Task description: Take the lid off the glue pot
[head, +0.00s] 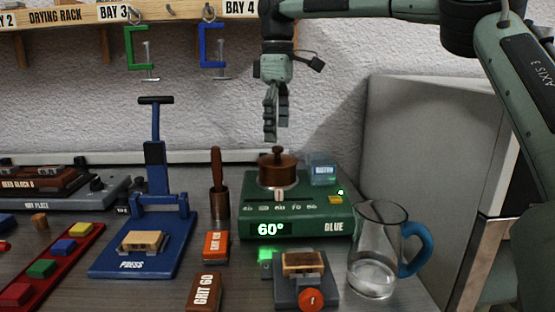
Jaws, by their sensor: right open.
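The glue pot (279,178) is a small copper-brown pot on top of a green heater unit marked "60°" and "GLUE". Its brown lid (277,160), with a dark knob on top, sits on the pot. My right gripper (270,137) hangs pointing down just above the knob, apart from it. Its fingers are seen nearly edge-on, and it is open with nothing held. My left gripper is not in view.
The green heater (315,213) also carries a small blue-tinted container (322,169). A glass jug (375,245) stands at front right. A brush pot (219,200) and blue press (150,225) stand to the left. Clamps (213,52) hang from the rack above.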

